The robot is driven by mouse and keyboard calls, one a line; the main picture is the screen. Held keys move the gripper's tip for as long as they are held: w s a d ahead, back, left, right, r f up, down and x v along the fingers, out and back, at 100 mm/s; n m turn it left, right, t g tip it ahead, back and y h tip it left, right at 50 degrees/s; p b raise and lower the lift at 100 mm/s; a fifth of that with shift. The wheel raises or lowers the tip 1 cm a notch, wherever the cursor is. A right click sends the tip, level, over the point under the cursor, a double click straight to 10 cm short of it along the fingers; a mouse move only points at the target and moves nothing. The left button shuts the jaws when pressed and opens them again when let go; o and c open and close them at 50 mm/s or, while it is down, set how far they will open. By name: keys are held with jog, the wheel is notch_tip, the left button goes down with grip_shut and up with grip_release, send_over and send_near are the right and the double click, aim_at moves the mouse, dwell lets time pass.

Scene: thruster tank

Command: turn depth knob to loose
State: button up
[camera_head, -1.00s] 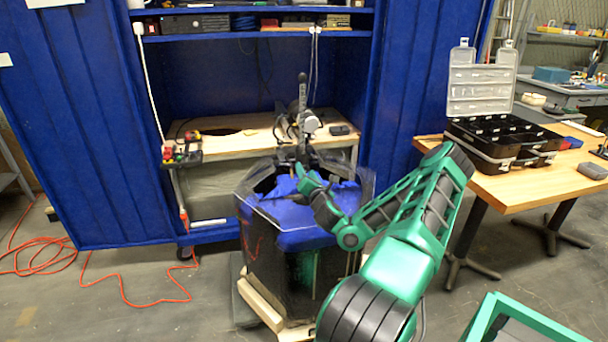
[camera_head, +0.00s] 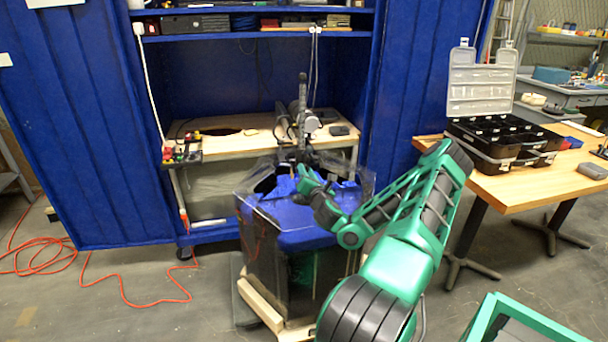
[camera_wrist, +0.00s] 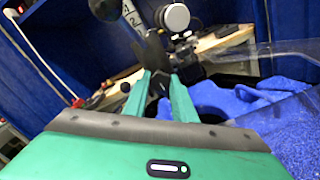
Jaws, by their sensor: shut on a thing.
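The thruster (camera_head: 303,118) stands on its upright mount at the back rim of the clear tank (camera_head: 258,222). My gripper (camera_head: 300,172) reaches over the tank to the mount. In the wrist view, my gripper's green fingers (camera_wrist: 160,84) are close together at a dark part of the mount, and the thruster's round pale end (camera_wrist: 177,17) shows just beyond. The depth knob is not clearly distinguishable; the fingers hide the part they hold. A small black ball-ended piece (camera_wrist: 125,87) shows left of the fingers.
Blue cloth (camera_head: 300,215) lies in the tank. A wooden bench (camera_head: 230,142) inside the blue-curtained frame stands behind it. A wooden table (camera_head: 530,185) with an open black case (camera_head: 490,150) is at the right. An orange cord (camera_head: 125,290) lies on the floor at left.

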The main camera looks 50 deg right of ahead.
jog(key=shift+d+n, duration=0.1)
jog(key=shift+n, duration=7.6)
jog(key=o, duration=1)
jog(key=shift+o, duration=0.2)
jog(key=shift+s, duration=0.1)
